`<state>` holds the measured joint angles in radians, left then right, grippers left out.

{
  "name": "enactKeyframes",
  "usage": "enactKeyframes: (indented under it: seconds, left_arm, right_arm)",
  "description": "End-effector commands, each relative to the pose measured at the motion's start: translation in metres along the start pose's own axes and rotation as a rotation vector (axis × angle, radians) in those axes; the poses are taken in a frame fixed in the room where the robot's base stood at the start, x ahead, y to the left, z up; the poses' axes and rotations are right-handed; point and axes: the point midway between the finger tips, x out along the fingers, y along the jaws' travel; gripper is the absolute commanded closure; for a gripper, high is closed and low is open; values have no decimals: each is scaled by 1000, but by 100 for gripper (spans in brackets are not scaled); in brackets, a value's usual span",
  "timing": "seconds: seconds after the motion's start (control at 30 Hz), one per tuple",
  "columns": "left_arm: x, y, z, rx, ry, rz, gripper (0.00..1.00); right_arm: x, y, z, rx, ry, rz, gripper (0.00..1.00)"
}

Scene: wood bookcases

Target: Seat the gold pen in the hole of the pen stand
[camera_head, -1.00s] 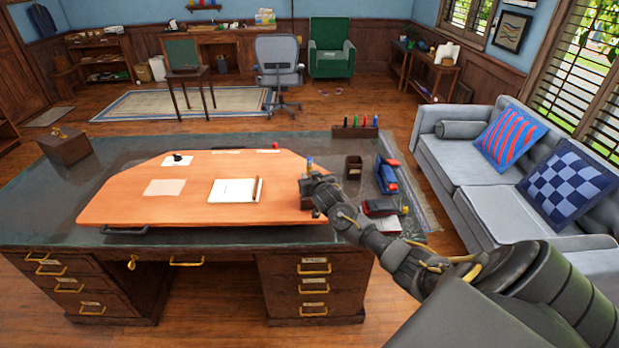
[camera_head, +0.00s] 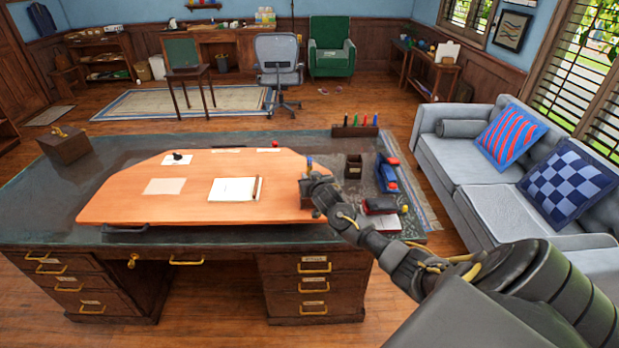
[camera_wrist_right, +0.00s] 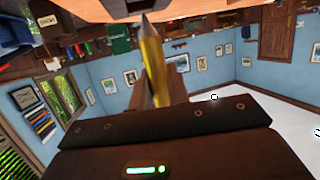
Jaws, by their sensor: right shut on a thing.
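My right gripper (camera_head: 307,181) is over the right end of the orange desk mat, in the head view. It is shut on the gold pen (camera_wrist_right: 153,66), which shows in the right wrist view with its grey tip toward the top of that picture. In the head view the pen is mostly hidden by my gripper. A flat white base with a small black upright piece (camera_head: 178,157) lies at the back left of the mat and looks like the pen stand; its hole is too small to make out. My gripper is well to the right of it. My left gripper is not in view.
A paper pad (camera_head: 232,189) and a pale sheet (camera_head: 164,186) lie on the mat (camera_head: 200,212). A dark cup (camera_head: 353,167), a blue-and-red item (camera_head: 387,174) and a rack with several pens (camera_head: 355,131) stand right. A wooden box (camera_head: 66,149) stands far left.

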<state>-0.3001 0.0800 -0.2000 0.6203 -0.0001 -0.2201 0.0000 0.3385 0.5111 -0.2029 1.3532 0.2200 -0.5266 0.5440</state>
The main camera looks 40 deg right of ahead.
Motion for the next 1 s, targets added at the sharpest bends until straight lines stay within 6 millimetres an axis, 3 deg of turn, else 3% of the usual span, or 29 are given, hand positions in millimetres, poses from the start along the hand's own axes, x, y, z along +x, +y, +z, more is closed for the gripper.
enactKeyframes:
  seconds: [1.0]
  left_arm:
    - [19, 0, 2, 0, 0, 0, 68]
  right_arm:
    - [8, 0, 26, 0, -1, 0, 100]
